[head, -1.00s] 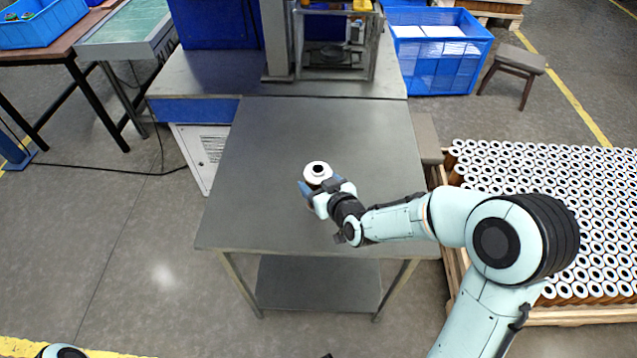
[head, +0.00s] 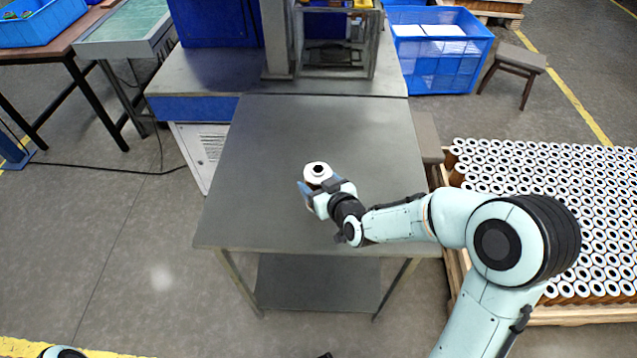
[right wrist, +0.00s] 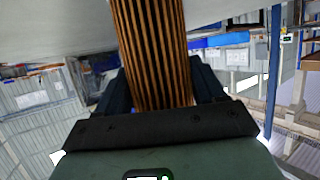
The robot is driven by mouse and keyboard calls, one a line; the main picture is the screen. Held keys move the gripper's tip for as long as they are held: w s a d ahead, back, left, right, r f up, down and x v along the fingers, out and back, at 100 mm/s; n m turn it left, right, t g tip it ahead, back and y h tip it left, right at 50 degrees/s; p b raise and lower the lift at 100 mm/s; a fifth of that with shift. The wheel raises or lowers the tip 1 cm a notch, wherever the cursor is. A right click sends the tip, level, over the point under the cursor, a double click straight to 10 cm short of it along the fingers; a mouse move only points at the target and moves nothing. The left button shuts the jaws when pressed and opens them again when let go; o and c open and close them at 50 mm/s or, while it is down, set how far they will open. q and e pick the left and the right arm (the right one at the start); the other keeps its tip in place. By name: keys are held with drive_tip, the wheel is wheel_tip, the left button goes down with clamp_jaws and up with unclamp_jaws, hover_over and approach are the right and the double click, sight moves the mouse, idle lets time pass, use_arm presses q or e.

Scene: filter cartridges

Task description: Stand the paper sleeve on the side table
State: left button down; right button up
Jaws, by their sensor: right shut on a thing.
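The paper sleeve (head: 317,170) shows a white ring end with a dark hole in the head view. It is upright over the middle of the grey side table (head: 290,140). In the right wrist view its brown pleated side (right wrist: 150,50) runs between the two dark fingers. My right gripper (head: 320,186) is shut on it from the front right. The sleeve's lower end is hidden in the head view and cut off in the wrist view, so I cannot tell whether it touches the tabletop. My left gripper is not in view.
The tabletop around the sleeve is bare. A machine frame (head: 335,45) stands behind the table. A pallet (head: 560,316) packed with several rows of similar cartridges is at the right. A blue crate (head: 440,70) and a stool (head: 515,62) stand at the back right.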

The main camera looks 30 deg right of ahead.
drive_tip(key=shift+f, duration=0.15)
drive_tip(key=o, duration=1.2)
drive_tip(key=b+v, duration=0.5)
drive_tip(key=v, duration=0.8)
drive_tip(key=shift+s+b, duration=0.15)
drive_tip(key=shift+b, duration=0.15)
